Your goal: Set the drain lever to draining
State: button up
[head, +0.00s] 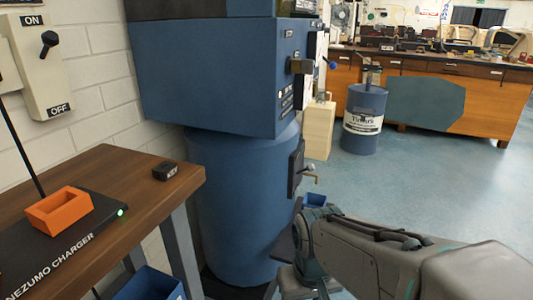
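A small brass-coloured lever with a pale knob (311,168) sticks out to the right from a dark plate (295,167) low on the blue tank (235,215). It looks like the drain lever, but I cannot read any label or its setting. My arm lies across the lower right in the head view, with its bent joint below and close to the lever in the picture. I cannot make out my gripper's fingers. Nothing visible is touching the lever.
A blue box housing (205,75) with another handle (300,66) sits above the tank. A wooden table (140,185) with a charger and orange tray (60,208) stands at left. A wall switch (45,60) is marked ON and OFF.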

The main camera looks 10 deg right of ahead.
aim_at(311, 168)
jog(key=z, duration=0.15)
jog(key=i, duration=0.9)
jog(key=z, duration=0.4)
